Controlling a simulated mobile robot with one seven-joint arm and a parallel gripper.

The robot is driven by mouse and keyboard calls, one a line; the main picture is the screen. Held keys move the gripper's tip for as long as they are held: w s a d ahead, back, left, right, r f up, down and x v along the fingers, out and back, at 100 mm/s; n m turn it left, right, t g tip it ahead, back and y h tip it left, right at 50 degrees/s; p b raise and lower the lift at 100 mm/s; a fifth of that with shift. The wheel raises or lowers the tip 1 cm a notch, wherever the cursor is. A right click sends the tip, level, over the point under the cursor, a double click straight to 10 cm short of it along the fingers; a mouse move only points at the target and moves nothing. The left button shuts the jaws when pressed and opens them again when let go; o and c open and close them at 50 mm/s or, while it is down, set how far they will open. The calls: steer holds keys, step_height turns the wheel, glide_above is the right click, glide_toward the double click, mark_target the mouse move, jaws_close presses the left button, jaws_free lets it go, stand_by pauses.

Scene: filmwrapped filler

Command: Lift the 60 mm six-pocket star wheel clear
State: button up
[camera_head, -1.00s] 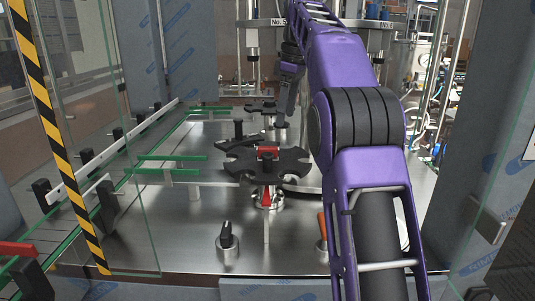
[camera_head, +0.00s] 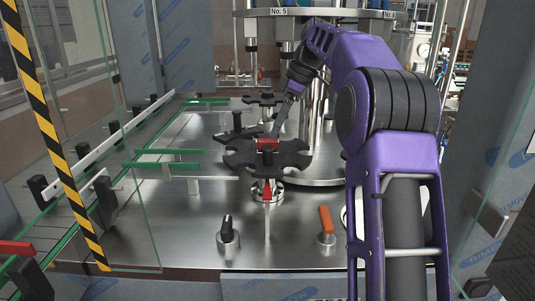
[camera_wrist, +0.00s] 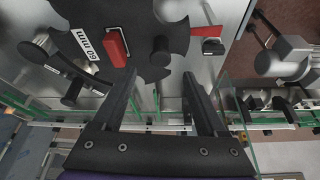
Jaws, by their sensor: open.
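The star wheel (camera_head: 240,158) is a flat black disc with pockets around its rim, set on a post in the middle of the steel deck. It has a red block (camera_head: 267,144) on top. In the wrist view the wheel (camera_wrist: 85,22) fills the upper left, with a "60 mm" label (camera_wrist: 86,46) and the red block (camera_wrist: 116,46). My gripper (camera_head: 277,130) is just behind the wheel in the head view. In the wrist view my gripper (camera_wrist: 158,82) has its fingers wide apart with nothing held between them. The fingertips lie beside the wheel's rim; contact is unclear.
A second, smaller black star wheel (camera_head: 265,99) stands farther back. A red lever (camera_head: 267,189) is below the near wheel. A black-handled knob (camera_head: 228,233) and an orange-handled knob (camera_head: 326,220) stand in front. Green guide rails (camera_head: 166,165) and a glass door are at left.

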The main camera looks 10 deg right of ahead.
mark_target(269, 147)
steer(key=x, duration=0.3)
steer(key=shift+a+f, duration=0.1)
steer(key=shift+f, duration=0.25)
steer(key=shift+d+x, duration=0.15)
steer(key=shift+x, duration=1.2)
steer(key=shift+d+x, duration=0.15)
steer(key=shift+x, duration=1.2)
steer(key=shift+f, duration=0.15)
steer(key=shift+c, duration=0.2)
jaws_close()
